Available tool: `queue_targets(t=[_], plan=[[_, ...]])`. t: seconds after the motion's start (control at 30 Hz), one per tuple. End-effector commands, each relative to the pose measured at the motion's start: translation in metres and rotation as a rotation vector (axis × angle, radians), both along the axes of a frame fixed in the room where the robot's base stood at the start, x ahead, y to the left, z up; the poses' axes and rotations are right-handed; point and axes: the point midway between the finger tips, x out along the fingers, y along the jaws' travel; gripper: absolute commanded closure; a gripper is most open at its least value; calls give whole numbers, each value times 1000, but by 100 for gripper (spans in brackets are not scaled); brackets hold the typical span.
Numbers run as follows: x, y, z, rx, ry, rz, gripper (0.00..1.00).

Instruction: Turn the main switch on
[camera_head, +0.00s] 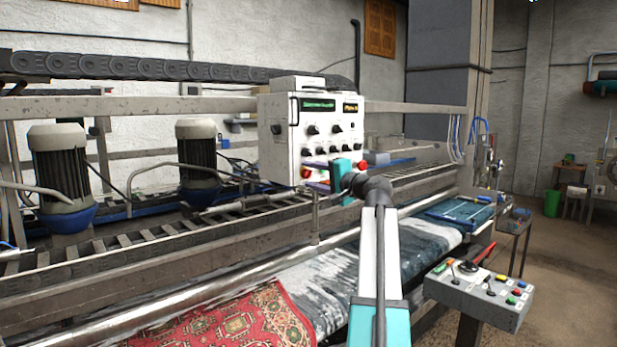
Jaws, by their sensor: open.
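The white control cabinet (281,140) stands on the machine's frame in the middle of the view. Its front carries a green-lit display (318,104), a small yellow display (350,107) and several black knobs (313,130). Red buttons show low on the cabinet, one (306,173) at the left and one (361,166) at the right. I cannot tell which control is the main switch. Contact with any control cannot be made out.
A red patterned rug (240,325) and a grey-white rug (345,275) lie on the machine bed under metal rails. A second control box (480,291) with levers and coloured buttons stands at the lower right. Two motors (65,175) are at the left. Open floor lies at the right.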

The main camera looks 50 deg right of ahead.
Motion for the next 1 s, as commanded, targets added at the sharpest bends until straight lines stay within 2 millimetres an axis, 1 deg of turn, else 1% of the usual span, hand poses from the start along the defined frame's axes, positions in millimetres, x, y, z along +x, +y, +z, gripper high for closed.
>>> queue_targets(t=[0.17, 0.37, 0.8, 1.0], plan=[[-8, 0, -2, -1, 1, -1, 56], [-30, 3, -3, -2, 0, -2, 56], [-101, 7, -3, 0, -1, -3, 56], [-126, 8, -1, -1, -2, -3, 56]])
